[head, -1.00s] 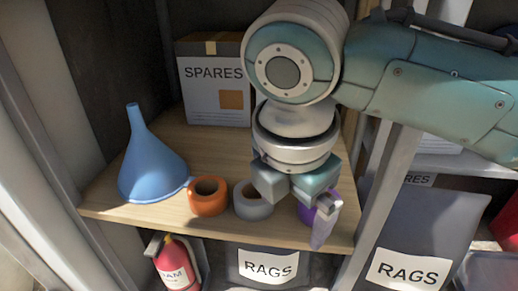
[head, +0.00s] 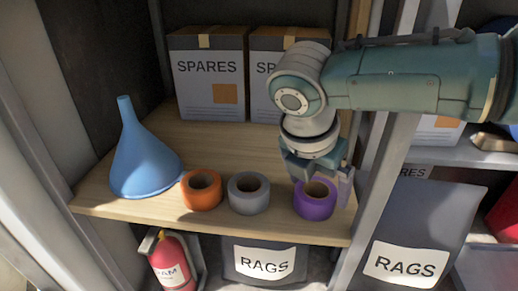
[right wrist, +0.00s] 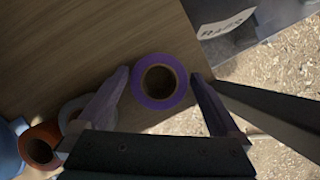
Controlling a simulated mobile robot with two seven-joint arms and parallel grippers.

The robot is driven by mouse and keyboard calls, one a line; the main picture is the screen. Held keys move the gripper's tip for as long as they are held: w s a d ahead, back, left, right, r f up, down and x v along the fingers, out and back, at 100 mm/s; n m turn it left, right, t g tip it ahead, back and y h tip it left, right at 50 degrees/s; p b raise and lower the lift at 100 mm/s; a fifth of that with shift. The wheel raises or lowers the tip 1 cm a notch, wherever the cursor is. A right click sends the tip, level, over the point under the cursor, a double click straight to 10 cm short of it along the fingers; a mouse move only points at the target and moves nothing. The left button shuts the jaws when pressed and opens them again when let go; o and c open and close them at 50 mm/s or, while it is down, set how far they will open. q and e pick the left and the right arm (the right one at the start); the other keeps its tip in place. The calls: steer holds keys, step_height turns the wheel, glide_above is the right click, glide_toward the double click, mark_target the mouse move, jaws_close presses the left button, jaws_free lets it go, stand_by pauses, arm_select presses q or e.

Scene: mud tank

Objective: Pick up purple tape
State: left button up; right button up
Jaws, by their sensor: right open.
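The purple tape (head: 315,200) lies flat on the wooden shelf near its front right corner. The purple tape (right wrist: 160,81) also shows in the right wrist view, between the two fingers and a little beyond their tips. My right gripper (head: 318,176) is open, just behind and above the purple tape in the head view. In the right wrist view its fingers (right wrist: 165,85) stand on either side of the roll, with a gap at each side. The gripper holds nothing. My left gripper is not in view.
A grey tape (head: 248,193), an orange tape (head: 201,190) and a blue funnel (head: 142,155) stand left of the purple tape on the shelf (head: 270,229). SPARES boxes (head: 209,85) stand behind. A shelf post (head: 376,190) rises close on the right.

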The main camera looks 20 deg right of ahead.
steer(key=shift+d+f, duration=0.1)
steer(key=shift+f, duration=0.2)
steer(key=shift+w, duration=0.1)
steer(key=c, duration=1.1)
